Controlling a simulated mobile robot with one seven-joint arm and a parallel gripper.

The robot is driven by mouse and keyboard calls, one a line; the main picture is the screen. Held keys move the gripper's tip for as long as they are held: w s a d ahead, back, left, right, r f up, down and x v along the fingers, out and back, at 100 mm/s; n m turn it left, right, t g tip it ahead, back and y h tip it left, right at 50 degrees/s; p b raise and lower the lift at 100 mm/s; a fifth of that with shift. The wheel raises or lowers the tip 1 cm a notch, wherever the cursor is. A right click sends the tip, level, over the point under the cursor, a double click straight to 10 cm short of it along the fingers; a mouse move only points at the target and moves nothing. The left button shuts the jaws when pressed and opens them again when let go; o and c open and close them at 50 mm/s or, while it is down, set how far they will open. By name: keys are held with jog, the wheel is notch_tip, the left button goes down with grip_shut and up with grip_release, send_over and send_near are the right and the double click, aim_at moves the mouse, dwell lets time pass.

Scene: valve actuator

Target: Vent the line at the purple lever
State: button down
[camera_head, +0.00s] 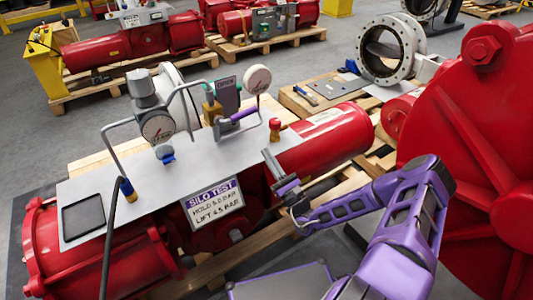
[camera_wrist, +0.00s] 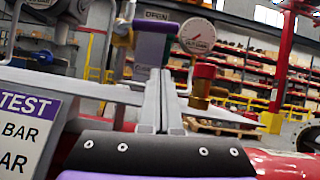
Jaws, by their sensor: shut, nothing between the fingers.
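The purple lever (camera_head: 243,113) sits on a valve on the grey panel, beside a dark tag reading OPEN (camera_head: 224,84). In the wrist view the purple lever (camera_wrist: 150,50) stands beyond my fingertips, a little left of centre. My gripper (camera_head: 268,155) is at the panel's front right edge, on the near side of the lever and apart from it. My gripper's fingers (camera_wrist: 161,75) are together and empty. The wrist view does not clearly show the gap between fingertips and lever.
A red-topped brass fitting (camera_head: 274,130) stands between my gripper and the round white gauge (camera_head: 257,79). A larger gauge (camera_head: 158,127) and a blue handle (camera_head: 166,154) are to the left. The SILO TEST sign (camera_head: 213,202) hangs at the front. A large red housing (camera_head: 470,150) fills the right.

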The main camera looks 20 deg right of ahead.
aim_at(236, 116)
jog(key=x, duration=0.7)
jog(key=shift+w+a+r, duration=0.1)
jog(key=shift+w+a, duration=0.05)
jog(key=r, duration=0.2)
jog(key=shift+w+a+r, duration=0.15)
jog(key=shift+w+r, duration=0.05)
jog(key=shift+r, duration=0.05)
jog(key=shift+w+a+r, duration=0.15)
jog(key=shift+r, duration=0.5)
